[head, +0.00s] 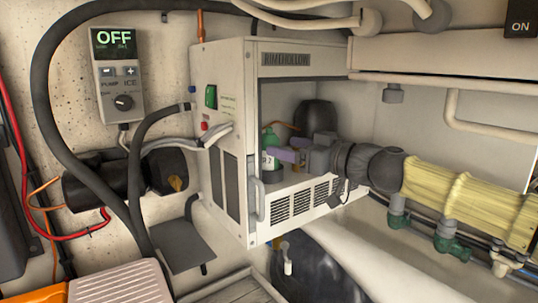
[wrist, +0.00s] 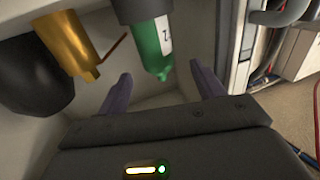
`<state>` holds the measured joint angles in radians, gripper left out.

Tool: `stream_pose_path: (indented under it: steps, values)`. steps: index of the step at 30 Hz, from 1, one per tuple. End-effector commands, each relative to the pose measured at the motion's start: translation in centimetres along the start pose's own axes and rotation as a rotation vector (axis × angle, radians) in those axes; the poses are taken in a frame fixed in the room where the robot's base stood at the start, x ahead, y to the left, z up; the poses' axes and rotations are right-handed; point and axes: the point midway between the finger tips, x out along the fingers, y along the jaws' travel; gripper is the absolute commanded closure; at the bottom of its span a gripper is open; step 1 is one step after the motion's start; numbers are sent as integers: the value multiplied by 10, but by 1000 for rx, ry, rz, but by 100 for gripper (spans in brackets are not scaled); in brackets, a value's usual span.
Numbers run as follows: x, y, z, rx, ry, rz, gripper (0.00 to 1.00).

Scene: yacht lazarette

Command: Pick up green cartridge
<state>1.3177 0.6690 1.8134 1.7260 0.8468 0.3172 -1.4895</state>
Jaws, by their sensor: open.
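The green cartridge (head: 270,138) with a white label stands inside the open white cabinet in the head view, partly hidden by my gripper. In the wrist view the green cartridge (wrist: 148,45) tapers to a narrow end toward my gripper, and its other end meets a dark grey round part. My gripper (wrist: 160,70) has two purple fingers, spread apart with the narrow end of the cartridge in the gap between them. Neither finger visibly touches it. In the head view my gripper (head: 275,153) reaches into the cabinet from the right, beside the cartridge.
The cabinet (head: 220,65) has side walls and a vented front lip (head: 300,198) around the opening. A gold cylinder (wrist: 68,42) and a black rounded object (wrist: 30,75) are close by in the wrist view. Black hoses (head: 45,80) and a control panel (head: 118,75) are at left.

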Motion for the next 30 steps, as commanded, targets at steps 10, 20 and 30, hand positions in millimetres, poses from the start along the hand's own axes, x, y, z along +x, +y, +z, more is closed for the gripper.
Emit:
stream_pose_path:
  steps: [10, 20, 30]
  values:
    - [10, 0, 0, 1, 0, 1, 32]
    - [25, 0, -4, 1, 0, -2, 32]
    - [60, 3, -4, 2, 2, -1, 32]
